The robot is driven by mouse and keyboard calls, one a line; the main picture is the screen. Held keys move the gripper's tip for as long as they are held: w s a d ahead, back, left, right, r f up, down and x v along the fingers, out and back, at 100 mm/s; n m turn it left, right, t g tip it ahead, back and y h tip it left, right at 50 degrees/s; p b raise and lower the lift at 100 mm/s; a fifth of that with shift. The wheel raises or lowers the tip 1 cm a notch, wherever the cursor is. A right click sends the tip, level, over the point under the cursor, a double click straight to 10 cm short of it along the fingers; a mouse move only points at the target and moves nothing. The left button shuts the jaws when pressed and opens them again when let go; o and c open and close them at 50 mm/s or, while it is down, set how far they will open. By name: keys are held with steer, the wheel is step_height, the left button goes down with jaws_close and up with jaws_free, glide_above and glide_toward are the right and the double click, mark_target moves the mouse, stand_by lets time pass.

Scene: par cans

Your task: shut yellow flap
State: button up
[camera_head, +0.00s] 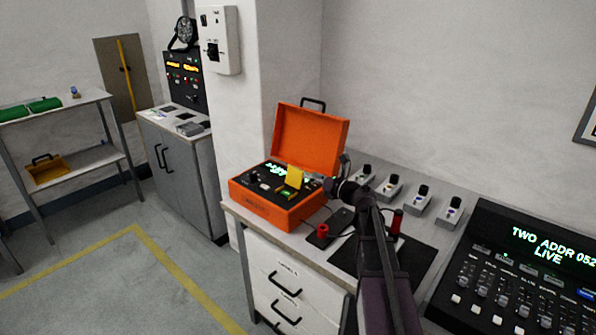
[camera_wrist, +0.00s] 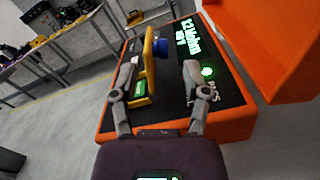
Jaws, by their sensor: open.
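The yellow flap (camera_head: 294,176) stands raised on the dark panel of an orange case (camera_head: 270,208), whose lid (camera_head: 308,138) is open. In the wrist view the flap (camera_wrist: 149,62) stands upright, with a green-lit part (camera_wrist: 141,88) at its foot. My gripper (camera_head: 335,187) is at the right side of the case in the head view. In the wrist view my gripper (camera_wrist: 160,78) is open and empty over the panel. The flap appears between the two fingers, nearer the left one. I cannot tell whether that finger touches it.
A blue knob (camera_wrist: 161,48) and a lit display (camera_wrist: 187,37) are beside the flap. A red cylinder (camera_head: 322,231), a dark mat (camera_head: 375,250) and several small grey switch units (camera_head: 389,187) share the bench. A lighting console (camera_head: 520,270) stands at the right.

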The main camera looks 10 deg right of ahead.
mark_target(298, 170)
steer(key=shift+x, duration=3.2)
jaws_close()
